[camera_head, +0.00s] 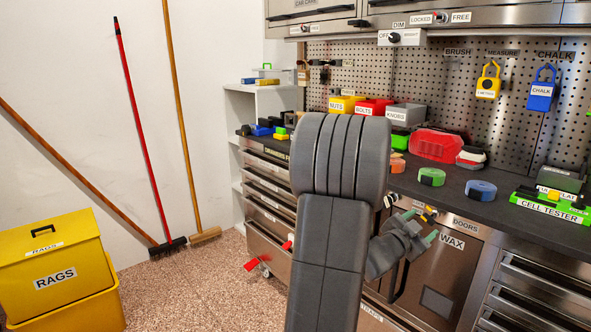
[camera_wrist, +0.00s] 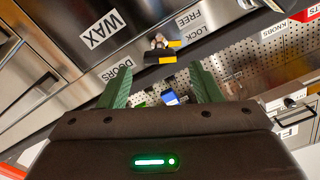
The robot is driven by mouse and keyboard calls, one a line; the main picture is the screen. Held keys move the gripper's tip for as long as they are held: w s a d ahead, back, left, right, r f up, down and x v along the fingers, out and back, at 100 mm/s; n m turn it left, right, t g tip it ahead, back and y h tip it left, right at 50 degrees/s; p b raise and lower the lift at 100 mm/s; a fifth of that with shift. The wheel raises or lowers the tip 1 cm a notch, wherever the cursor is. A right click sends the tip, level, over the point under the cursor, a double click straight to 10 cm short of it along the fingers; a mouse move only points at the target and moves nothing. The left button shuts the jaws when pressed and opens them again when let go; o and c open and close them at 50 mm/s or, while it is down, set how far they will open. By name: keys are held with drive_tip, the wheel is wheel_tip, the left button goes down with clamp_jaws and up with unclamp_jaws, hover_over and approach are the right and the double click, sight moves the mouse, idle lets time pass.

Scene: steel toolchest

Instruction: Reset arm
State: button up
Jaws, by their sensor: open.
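My gripper (camera_head: 419,227) is at the end of my grey arm, in front of the steel toolchest (camera_head: 439,273) and near the door labelled WAX. In the wrist view my gripper (camera_wrist: 160,87) shows two green fingers spread apart with no object between them. The WAX door (camera_wrist: 98,47) appears upside down in the wrist view. A small black and yellow lock switch (camera_wrist: 160,54) shows beyond the fingers, beside the LOCK and FREE labels. My arm hides part of the toolchest front and the worktop.
The dark worktop (camera_head: 455,195) holds tape rolls, a red case (camera_head: 438,145), labelled boxes and a green cell tester (camera_head: 553,207). Yellow RAGS bin (camera_head: 55,272) stands at left; brooms (camera_head: 145,130) lean on the wall. A red tag (camera_head: 251,265) hangs low. Floor between is clear.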

sight(428, 220)
drive_tip(key=x, duration=0.3)
drive_tip(key=shift+w+d, duration=0.3)
drive_tip(key=shift+s, duration=0.1)
